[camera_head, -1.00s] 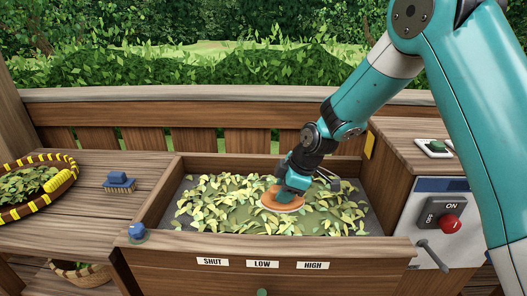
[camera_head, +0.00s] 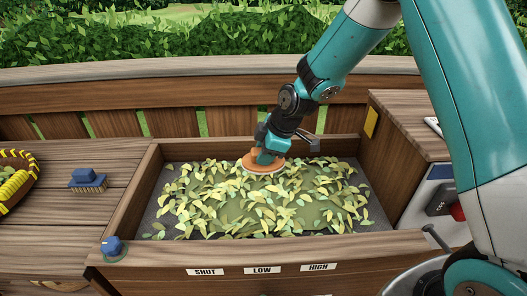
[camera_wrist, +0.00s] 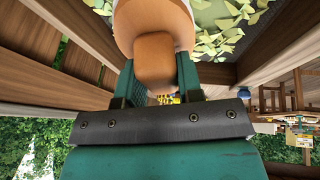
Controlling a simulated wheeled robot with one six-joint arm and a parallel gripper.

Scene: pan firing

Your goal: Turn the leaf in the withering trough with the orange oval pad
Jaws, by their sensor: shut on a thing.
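The withering trough (camera_head: 140,200) is a wooden box holding a spread layer of green and yellow leaf (camera_head: 230,208). My gripper (camera_head: 266,157) is over the far middle of the trough, shut on the orange oval pad (camera_head: 262,165). The pad rests at or just above the leaf; I cannot tell if it is pressing. In the wrist view, the pad's orange handle (camera_wrist: 155,62) sits between the teal fingers, and some leaf (camera_wrist: 215,40) shows beyond it. The pad's underside is hidden.
Labels SHUT (camera_head: 206,272), LOW (camera_head: 262,270) and HIGH (camera_head: 318,267) run along the trough's front. A blue knob (camera_head: 112,246) stands at its front left corner. A blue brush (camera_head: 87,180) and a yellow-trimmed basket (camera_head: 30,165) are on the left bench. A switch box (camera_head: 437,205) is at right.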

